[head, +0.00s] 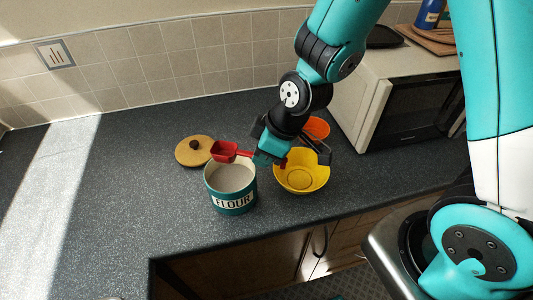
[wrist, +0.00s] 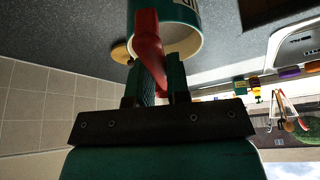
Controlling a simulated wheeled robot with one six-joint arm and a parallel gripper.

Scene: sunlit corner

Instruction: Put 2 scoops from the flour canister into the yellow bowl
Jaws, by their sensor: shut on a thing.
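The teal flour canister (head: 230,203) stands open on the dark counter, with pale flour inside. My gripper (head: 263,154) is shut on the handle of the red scoop (head: 224,151) and holds it above the canister's back rim. I cannot tell whether the scoop holds flour. In the wrist view my gripper (wrist: 158,88) has the red scoop (wrist: 149,45) between its fingers, in front of the canister (wrist: 184,12). The yellow bowl (head: 318,179) stands right of the canister, partly hidden by my gripper. Its visible inside shows no clear flour.
The round wooden lid (head: 187,155) with a dark knob lies behind and left of the canister. An orange bowl (head: 318,127) stands behind the yellow bowl. A white microwave (head: 380,105) stands at the right. The counter's left side is clear; its front edge is near.

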